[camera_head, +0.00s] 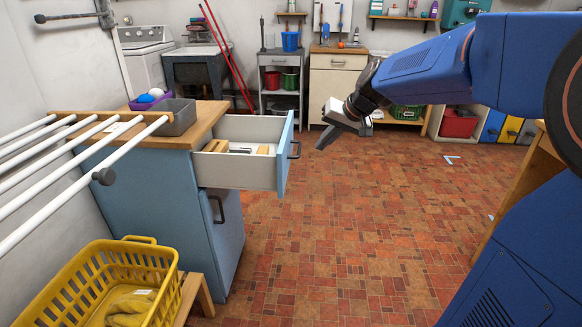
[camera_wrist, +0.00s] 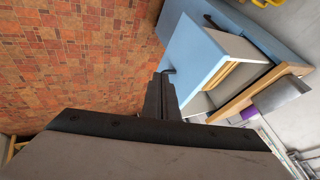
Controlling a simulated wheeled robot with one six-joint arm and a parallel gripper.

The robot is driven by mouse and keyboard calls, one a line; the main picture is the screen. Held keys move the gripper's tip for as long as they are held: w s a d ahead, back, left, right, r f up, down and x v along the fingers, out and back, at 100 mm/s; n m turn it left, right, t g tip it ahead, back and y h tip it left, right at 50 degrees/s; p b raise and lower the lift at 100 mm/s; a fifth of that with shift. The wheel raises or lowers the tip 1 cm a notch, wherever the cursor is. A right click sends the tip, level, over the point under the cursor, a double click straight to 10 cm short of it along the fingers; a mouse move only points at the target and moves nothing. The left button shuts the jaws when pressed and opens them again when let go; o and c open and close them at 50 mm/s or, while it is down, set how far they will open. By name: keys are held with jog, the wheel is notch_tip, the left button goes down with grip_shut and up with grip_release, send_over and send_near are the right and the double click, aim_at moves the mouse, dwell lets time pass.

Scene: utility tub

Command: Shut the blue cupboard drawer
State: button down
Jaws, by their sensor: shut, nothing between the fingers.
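The blue cupboard (camera_head: 150,188) stands at the left with a wooden top. Its upper drawer (camera_head: 238,172) is pulled well out, with a blue front (camera_head: 285,155) and a dark handle (camera_head: 296,150). Wooden pieces and dark items lie inside it. My gripper (camera_head: 322,142) is shut and empty, in the air to the right of the drawer front and apart from it in the head view. In the wrist view the gripper (camera_wrist: 160,90) points toward the drawer front (camera_wrist: 192,55), its fingertips appearing close to the handle (camera_wrist: 168,72); the exact gap cannot be told.
A white drying rack (camera_head: 60,165) juts over the cupboard's left side. A yellow basket (camera_head: 95,275) stands at the front left. The tiled floor (camera_head: 350,220) to the right is clear.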

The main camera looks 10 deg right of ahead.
aim_at(294, 157)
jog(key=shift+w+a+f, duration=0.1)
jog(key=shift+w, duration=0.2)
jog(key=shift+w+a+f, duration=1)
jog(key=shift+a+f, duration=0.15)
jog(key=shift+f, duration=0.15)
jog(key=shift+w+a+f, duration=1.05)
jog(key=shift+a+f, duration=0.15)
jog(key=shift+f, duration=0.1)
jog(key=shift+w+a+f, duration=1)
jog(key=shift+a+f, duration=0.15)
jog(key=shift+f, duration=0.15)
jog(key=w+a, duration=0.2)
jog(key=a, duration=0.6)
jog(key=w+a, duration=0.3)
jog(key=a, duration=0.5)
jog(key=w+a, duration=0.3)
jog(key=a, duration=0.6)
jog(key=shift+w+a, duration=0.3)
jog(key=shift+a, duration=0.35)
jog(key=shift+r, duration=0.1)
